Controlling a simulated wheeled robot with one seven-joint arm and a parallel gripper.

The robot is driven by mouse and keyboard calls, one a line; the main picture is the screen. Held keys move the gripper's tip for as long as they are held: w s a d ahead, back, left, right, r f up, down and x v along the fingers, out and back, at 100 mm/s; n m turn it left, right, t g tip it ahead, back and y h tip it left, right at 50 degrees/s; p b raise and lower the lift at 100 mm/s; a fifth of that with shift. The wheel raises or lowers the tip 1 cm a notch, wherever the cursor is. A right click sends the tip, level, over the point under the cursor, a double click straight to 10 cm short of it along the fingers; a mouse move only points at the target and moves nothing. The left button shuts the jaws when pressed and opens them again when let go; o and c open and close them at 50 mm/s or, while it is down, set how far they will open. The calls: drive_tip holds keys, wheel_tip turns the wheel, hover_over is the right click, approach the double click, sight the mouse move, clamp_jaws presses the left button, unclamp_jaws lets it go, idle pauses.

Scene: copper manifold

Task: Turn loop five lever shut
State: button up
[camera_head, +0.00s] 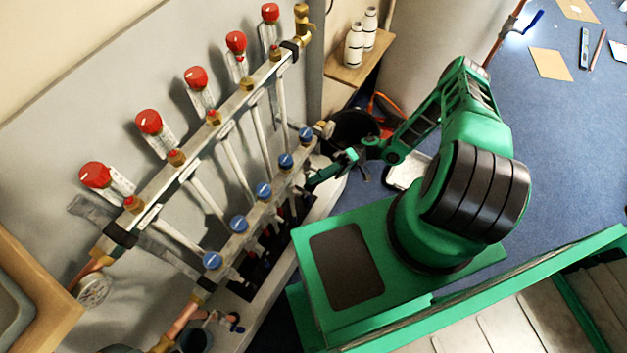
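A copper and brass manifold is mounted on the grey panel at left. Its upper bar (195,160) carries several red caps, from the lower left one (95,175) to the upper right one (270,12). Its lower bar (250,214) carries several blue caps, from the lower left one (212,261) to the upper right one (305,134). I cannot tell which fitting is the loop five lever; no loop numbers are readable. My green gripper (313,183) is beside the right end of the lower bar. Its fingertips are small and dark, so opening and contact are unclear.
A wooden shelf (349,72) with white bottles (354,46) stands behind. A black bucket (354,128) is near my arm.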

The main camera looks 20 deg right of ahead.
drive_tip(key=shift+d, duration=0.2)
drive_tip(key=v, duration=1)
drive_tip(key=shift+w+d, duration=0.2)
drive_tip(key=shift+d, duration=0.1)
drive_tip(key=shift+f, duration=0.1)
